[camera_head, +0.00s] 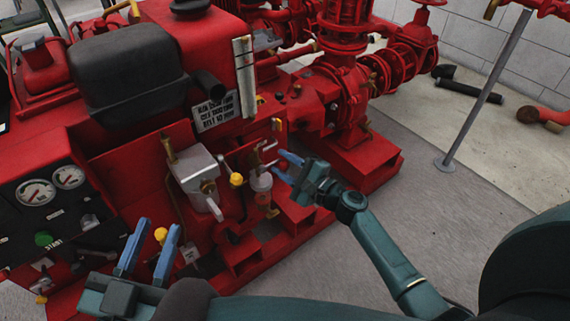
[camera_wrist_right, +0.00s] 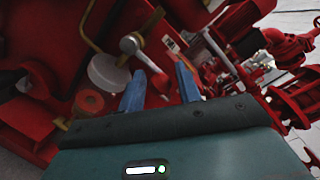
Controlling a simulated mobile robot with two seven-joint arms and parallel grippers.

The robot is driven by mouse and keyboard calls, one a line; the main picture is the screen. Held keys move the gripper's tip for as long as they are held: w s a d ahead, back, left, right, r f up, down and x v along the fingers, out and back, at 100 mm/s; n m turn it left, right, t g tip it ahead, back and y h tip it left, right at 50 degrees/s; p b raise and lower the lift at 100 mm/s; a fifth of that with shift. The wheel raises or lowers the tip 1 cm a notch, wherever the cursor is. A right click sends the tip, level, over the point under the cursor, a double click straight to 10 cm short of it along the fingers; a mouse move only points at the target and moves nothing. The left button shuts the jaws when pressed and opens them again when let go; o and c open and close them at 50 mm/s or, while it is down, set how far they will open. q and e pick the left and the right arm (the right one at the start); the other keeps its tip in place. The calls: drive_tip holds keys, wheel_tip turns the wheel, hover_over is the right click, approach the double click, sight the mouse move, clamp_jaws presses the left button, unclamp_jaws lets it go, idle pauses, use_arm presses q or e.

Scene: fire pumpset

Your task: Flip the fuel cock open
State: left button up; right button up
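What looks like the fuel cock (camera_head: 266,150) is a small fitting with thin silver handles, above a pale filter bowl on the red pump set's side. In the right wrist view, its lever (camera_wrist_right: 145,58) runs from a rounded grey end towards the space between my fingers; the pale round bowl (camera_wrist_right: 108,72) is beside it. My right gripper (camera_head: 281,165) is open just right of the fitting, fingers pointing at it. In the wrist view its fingertips (camera_wrist_right: 160,68) straddle the lever's lower end; contact cannot be told. My left gripper (camera_head: 156,227) is open and empty at lower left.
A grey engine block with a pale lever (camera_head: 203,180) and a yellow knob (camera_head: 236,179) stand left of the fitting. A gauge panel (camera_head: 50,200) is at far left, and a black tank (camera_head: 125,75) above. Red pipework fills the back. Concrete floor (camera_head: 440,220) is clear at right.

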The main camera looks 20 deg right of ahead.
clamp_jaws()
